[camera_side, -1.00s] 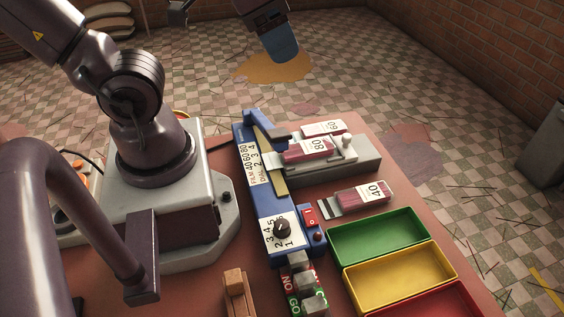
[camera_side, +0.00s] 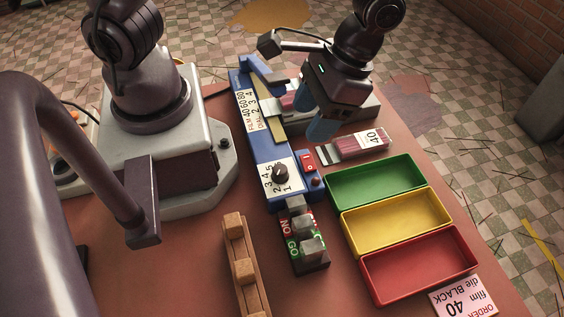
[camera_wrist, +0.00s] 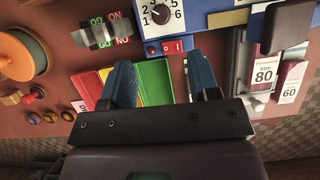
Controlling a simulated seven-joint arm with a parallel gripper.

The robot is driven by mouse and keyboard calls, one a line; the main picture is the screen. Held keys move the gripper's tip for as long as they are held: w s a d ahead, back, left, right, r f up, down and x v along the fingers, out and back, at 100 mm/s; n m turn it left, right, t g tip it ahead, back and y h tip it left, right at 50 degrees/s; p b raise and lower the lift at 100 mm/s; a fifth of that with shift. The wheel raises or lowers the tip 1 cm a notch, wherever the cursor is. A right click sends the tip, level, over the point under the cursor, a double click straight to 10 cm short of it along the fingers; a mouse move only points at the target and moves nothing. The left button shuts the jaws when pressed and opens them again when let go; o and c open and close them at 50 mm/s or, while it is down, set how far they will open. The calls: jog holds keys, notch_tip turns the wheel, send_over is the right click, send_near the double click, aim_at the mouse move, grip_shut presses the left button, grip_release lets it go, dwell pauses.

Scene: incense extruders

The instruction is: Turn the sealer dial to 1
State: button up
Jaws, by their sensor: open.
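The sealer (camera_side: 268,145) is a long blue machine with a white numbered dial plate (camera_side: 291,187) near its front end. A dark round dial knob (camera_side: 280,172) sits on the plate; its pointing direction is too small to tell. In the wrist view the dial knob (camera_wrist: 160,15) is at the top, with numbers around it. My gripper (camera_side: 310,118) is in the air beside the sealer, up and right of the dial in the side view. Its blue fingers (camera_wrist: 162,78) are apart, with nothing between them, and are clear of the dial. It partly hides the film packs behind it.
A red switch (camera_side: 308,162) is beside the dial, and a GO/NO GO block (camera_side: 309,258) is in front. Green (camera_side: 335,199), yellow (camera_side: 350,236) and red (camera_side: 371,285) trays stand right. A 40 film pack (camera_side: 352,147) lies near the gripper. A wooden rack (camera_side: 252,297) stands front left.

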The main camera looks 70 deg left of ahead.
aim_at(281, 169)
jog(key=x, duration=1.2)
jog(key=shift+f, duration=0.2)
jog(key=shift+c, duration=0.3)
jog(key=c, duration=0.9)
